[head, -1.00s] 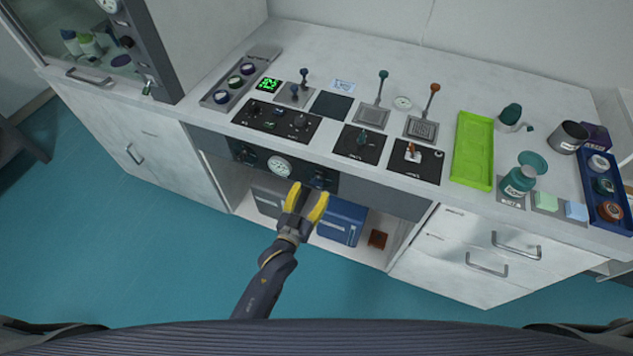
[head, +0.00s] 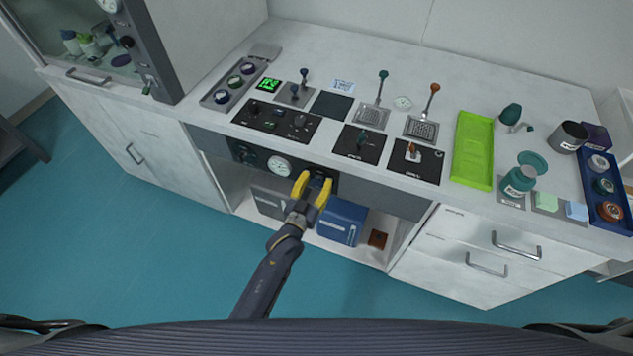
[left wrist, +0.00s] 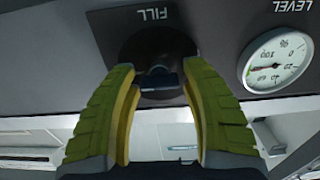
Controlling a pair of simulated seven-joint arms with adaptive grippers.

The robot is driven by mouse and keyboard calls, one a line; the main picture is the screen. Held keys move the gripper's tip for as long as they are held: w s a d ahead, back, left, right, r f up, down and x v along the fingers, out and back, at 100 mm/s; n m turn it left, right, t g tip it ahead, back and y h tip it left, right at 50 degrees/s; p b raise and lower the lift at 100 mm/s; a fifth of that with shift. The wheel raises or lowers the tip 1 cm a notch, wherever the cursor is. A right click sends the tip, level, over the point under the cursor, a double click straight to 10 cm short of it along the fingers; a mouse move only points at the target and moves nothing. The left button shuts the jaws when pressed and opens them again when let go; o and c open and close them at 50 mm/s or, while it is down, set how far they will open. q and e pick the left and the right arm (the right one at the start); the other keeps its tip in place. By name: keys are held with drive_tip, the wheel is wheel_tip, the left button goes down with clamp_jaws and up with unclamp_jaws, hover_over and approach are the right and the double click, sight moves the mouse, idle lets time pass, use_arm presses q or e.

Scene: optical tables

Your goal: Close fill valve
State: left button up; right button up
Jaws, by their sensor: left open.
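The fill valve (left wrist: 160,82) is a dark knob on a round black base, under the label FILL in the left wrist view. In the head view it sits at the right of the front panel (head: 262,161), partly hidden by my gripper. My left gripper (head: 314,184) is open, with yellow fingertips at the panel. In the left wrist view my left gripper (left wrist: 160,95) has one finger on each side of the knob, with gaps showing, so it does not grip it. My right gripper is not in view.
A round level gauge (head: 279,166) is beside the valve, with another dark knob (head: 245,156) at the panel's other end. Below is an open shelf with a blue box (head: 345,222). The bench top above carries several levers and a green tray (head: 473,150).

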use_arm(q)
clamp_jaws()
idle(0.3)
drive_tip(key=shift+n, duration=0.3)
drive_tip(key=n, duration=0.3)
drive_tip(key=shift+r+n, duration=0.1)
drive_tip(key=shift+n, duration=0.3)
drive_tip(key=n, duration=0.4)
drive_tip(key=shift+w+a+n, duration=0.1)
drive_tip(key=shift+n, duration=0.2)
drive_tip(key=n, duration=0.4)
drive_tip(key=shift+n, duration=0.3)
drive_tip(key=shift+a+f+n, duration=0.1)
drive_tip(key=shift+n, duration=0.95)
drive_tip(key=shift+a+f+n, duration=0.1)
drive_tip(key=shift+n, duration=0.95)
drive_tip(key=shift+o, duration=1.9)
unclamp_jaws()
drive_tip(key=shift+d+f, duration=0.1)
